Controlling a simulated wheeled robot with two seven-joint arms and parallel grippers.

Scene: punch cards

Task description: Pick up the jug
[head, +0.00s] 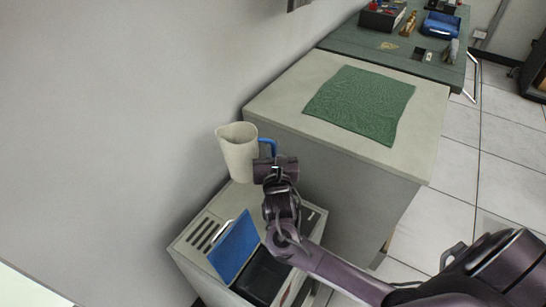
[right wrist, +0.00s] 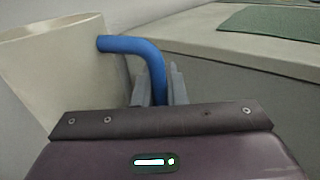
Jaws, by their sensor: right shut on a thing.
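The jug (head: 238,152) is cream-coloured with a blue handle (head: 267,144). In the head view it is upright by the wall, at the back of the low grey unit. I cannot tell whether its base touches the unit's top. My right gripper (head: 270,160) is at the jug's right side, shut on the blue handle. In the right wrist view the blue handle (right wrist: 150,55) runs down between the grey fingers (right wrist: 160,88), and the jug's body (right wrist: 50,75) fills the left side. The handle's lower part is hidden by the gripper. My left gripper is not in view.
The low unit (head: 190,262) has slots, a raised blue lid (head: 235,246) and a dark opening (head: 262,276). A taller grey cabinet (head: 272,108) with a green cloth (head: 362,104) stands right of the jug. A green bench (head: 350,42) with several items is behind. The wall is close on the left.

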